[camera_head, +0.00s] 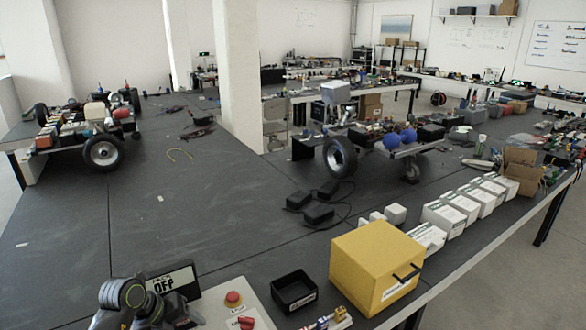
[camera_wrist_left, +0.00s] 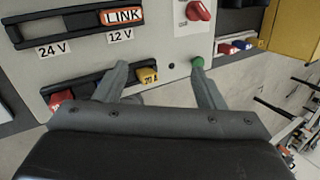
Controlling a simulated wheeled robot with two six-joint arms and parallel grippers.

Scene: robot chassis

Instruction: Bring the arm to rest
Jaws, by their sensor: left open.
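My left gripper (camera_wrist_left: 160,64) is open, its two grey fingers spread wide over a pale panel (camera_wrist_left: 178,40). Nothing is held between them. A yellow block marked 20 A (camera_wrist_left: 147,76) sits in the lower black slot, close beside the left fingertip. A green button (camera_wrist_left: 197,62) is right at the other fingertip; I cannot tell whether they touch. In the head view my left arm (camera_head: 130,300) shows at the bottom left, beside the display reading OFF (camera_head: 172,280). Its fingers are not clear there. My right gripper is in neither view.
The panel bears a LINK block (camera_wrist_left: 121,16), a red block (camera_wrist_left: 61,100) and a red knob (camera_wrist_left: 198,11). The dark tabletop (camera_head: 190,225) behind is mostly clear.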

